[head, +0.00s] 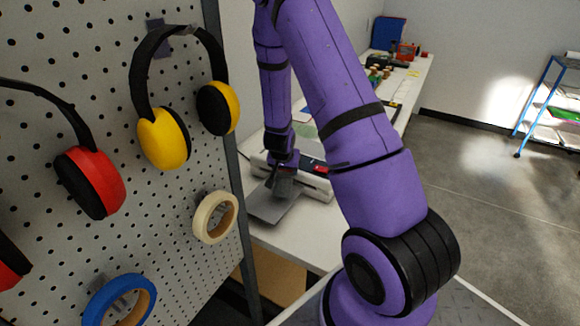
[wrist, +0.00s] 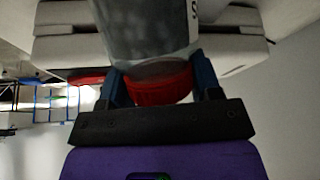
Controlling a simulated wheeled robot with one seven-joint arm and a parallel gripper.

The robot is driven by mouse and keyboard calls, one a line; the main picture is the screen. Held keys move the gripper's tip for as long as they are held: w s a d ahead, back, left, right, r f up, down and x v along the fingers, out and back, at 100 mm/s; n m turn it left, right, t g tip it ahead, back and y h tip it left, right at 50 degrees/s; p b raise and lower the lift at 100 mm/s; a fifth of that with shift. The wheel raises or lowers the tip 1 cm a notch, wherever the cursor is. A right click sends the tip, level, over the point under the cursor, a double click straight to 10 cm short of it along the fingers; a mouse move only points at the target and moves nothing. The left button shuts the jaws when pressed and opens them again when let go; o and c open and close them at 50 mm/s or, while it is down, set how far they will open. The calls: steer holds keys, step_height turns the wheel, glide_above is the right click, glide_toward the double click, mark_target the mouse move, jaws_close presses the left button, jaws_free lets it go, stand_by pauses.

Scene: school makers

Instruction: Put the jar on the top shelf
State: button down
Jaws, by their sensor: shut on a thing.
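The jar (wrist: 150,35) has a clear greyish body with dark lettering at its side and a red lid (wrist: 162,90). In the wrist view, my gripper (wrist: 158,76) is shut on it, with one finger on each side near the lid. In the head view, my gripper (head: 284,168) is over the white bench by a white machine, and the jar cannot be clearly made out there. A blue-framed shelf rack (head: 531,108) stands at the far right, cut off by the picture edge. Its top shelf (head: 572,61) shows only in part.
The white machine (head: 321,187) lies on the bench (head: 300,236), with a grey flat tray (head: 272,207) in front. A pegboard (head: 60,190) with earmuffs and tape rolls fills the left. Small items crowd the bench's far end. The floor (head: 465,160) toward the rack is clear.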

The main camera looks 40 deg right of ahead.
mark_target(283, 179)
steer(key=shift+c, duration=1.5)
jaws_free()
steer(key=shift+v, duration=6.05)
steer(key=shift+c, duration=0.2)
